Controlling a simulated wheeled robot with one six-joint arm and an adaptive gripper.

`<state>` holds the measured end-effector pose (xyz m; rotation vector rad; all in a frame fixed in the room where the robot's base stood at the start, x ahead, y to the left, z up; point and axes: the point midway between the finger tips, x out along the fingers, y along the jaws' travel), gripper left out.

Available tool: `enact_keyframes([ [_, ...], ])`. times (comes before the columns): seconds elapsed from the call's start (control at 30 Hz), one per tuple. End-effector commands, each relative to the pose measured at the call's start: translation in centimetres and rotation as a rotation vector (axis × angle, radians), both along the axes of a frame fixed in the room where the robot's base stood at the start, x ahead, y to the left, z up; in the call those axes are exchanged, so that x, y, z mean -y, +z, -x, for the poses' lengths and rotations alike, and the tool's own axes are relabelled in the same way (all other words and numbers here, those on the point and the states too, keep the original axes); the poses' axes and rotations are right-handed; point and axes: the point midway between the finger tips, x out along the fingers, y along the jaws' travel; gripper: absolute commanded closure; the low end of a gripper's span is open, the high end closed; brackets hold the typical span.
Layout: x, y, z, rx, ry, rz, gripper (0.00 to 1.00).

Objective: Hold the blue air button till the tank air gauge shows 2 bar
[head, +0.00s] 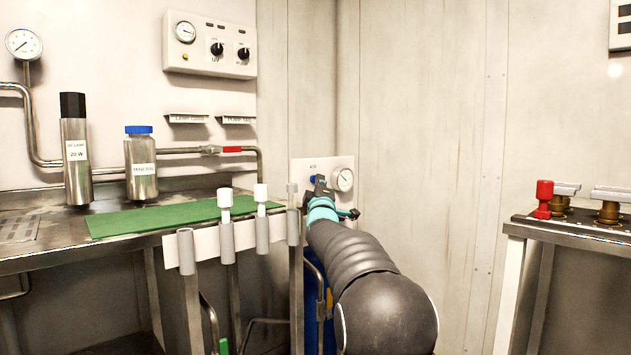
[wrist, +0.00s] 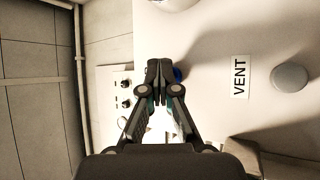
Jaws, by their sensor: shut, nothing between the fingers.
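The white air panel (head: 299,168) is on the back wall near the corner in the head view, with "AIR" lettering. The blue air button (head: 312,180) shows as a small part beside my gripper (head: 320,184). The tank air gauge (head: 343,179) is right of it; its dial is too small to read. In the wrist view my gripper (wrist: 160,70) is shut and empty, fingertips together. The blue button (wrist: 178,75) shows partly behind the fingertips, mostly hidden by them. I cannot tell whether the tips touch it.
A VENT label (wrist: 239,77) and grey round knob (wrist: 289,77) are right of my fingers in the wrist view. A rail of upright tubes (head: 228,243) stands left of my arm. A bench with a green mat (head: 150,217) is left; a metal table (head: 560,228) is right.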

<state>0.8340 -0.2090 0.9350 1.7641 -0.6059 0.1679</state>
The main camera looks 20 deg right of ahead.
Motion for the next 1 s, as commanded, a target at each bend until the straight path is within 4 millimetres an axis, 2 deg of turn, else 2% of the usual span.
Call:
enact_keyframes([
  [0.7,0.0,-0.1,0.0,-0.001,0.0,0.0,1.0],
  [1.0,0.4,-0.2,1.1,0.001,-0.001,0.001,1.0],
])
